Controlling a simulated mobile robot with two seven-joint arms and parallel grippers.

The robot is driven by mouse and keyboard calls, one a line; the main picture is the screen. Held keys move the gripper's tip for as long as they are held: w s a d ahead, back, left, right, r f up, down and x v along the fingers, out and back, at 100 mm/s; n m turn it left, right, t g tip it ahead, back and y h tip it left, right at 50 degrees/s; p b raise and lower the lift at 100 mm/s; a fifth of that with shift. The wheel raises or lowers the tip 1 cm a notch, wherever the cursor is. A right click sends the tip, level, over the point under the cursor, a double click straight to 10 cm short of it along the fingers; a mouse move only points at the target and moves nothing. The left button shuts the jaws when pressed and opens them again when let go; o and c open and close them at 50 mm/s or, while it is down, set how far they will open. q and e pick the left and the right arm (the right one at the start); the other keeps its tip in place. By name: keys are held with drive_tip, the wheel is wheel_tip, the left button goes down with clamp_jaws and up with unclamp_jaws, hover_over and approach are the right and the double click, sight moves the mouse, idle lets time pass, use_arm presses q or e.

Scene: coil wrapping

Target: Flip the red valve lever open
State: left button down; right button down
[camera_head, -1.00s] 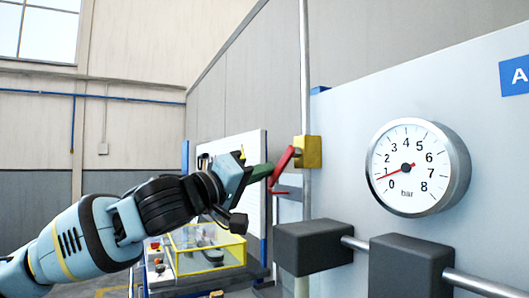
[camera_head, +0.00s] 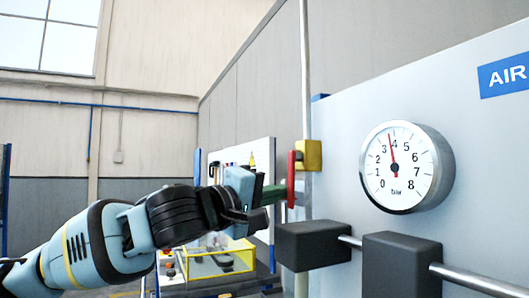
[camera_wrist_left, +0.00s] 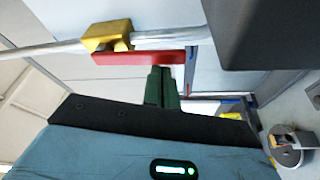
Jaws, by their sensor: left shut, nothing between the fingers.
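The red valve lever (camera_head: 291,178) stands upright in the head view, in line with the pipe, beside the yellow valve body (camera_head: 311,155). In the left wrist view the lever (camera_wrist_left: 135,57) lies along the pipe beside the yellow body (camera_wrist_left: 107,38). My left gripper (camera_head: 280,193) is shut, with its green fingers together and nothing between them. Its fingertips are right at the lever's lower part and look in contact with it; in the wrist view the fingers (camera_wrist_left: 162,84) end at the lever's side. My right gripper is not in view.
A round pressure gauge (camera_head: 398,168) on the light panel (camera_head: 345,125) points a little below 4 bar. Dark blocks (camera_head: 313,245) on a metal rail jut out below the gauge, close to my left gripper. A yellow-framed clear box (camera_head: 225,262) stands behind my arm.

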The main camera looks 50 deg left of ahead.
use_arm(q)
drive_tip(key=shift+d, duration=0.2)
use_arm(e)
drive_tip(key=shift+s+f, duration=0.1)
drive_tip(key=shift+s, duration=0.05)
use_arm(q)
drive_tip(key=shift+s, duration=0.15)
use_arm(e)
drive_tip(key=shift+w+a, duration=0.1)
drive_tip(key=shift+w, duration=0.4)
use_arm(q)
drive_tip(key=s+f, duration=0.1)
drive_tip(key=s, duration=0.6)
drive_tip(key=shift+s, duration=0.3)
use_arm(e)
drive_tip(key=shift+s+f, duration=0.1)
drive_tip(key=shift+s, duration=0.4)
use_arm(q)
drive_tip(key=shift+d, duration=0.1)
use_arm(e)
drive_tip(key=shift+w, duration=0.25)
